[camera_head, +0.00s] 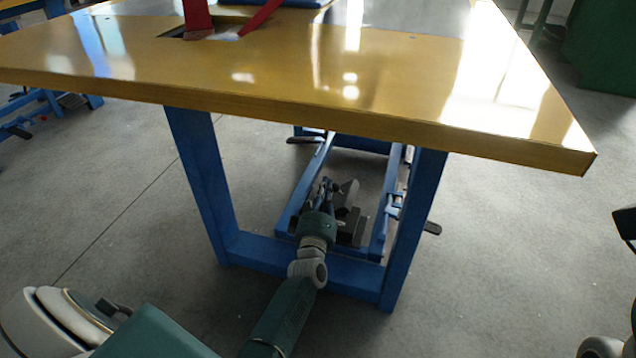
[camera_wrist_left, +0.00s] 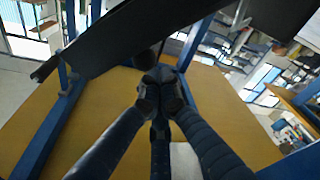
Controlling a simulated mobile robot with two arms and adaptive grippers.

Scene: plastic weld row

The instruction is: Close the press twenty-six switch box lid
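In the head view, a small dark grey box (camera_head: 351,228) sits low under the table, within the blue frame; I take it for the switch box. A dark raised piece at its top looks like the lid (camera_head: 349,190), seemingly tilted up. My left gripper (camera_head: 327,188) is beside it, on its left; I cannot tell whether they touch. In the left wrist view the fingers of my left gripper (camera_wrist_left: 160,84) come together, with nothing clearly held. A large dark panel (camera_wrist_left: 205,28) crosses above them there, close to the fingertips.
A glossy yellow tabletop (camera_head: 330,105) overhangs the box, with red parts (camera_head: 197,15) on top. Blue table legs (camera_head: 203,180) and a low crossbar (camera_head: 345,279) surround my left forearm closely. Grey floor is open at both sides. A green cabinet (camera_head: 603,45) stands back right.

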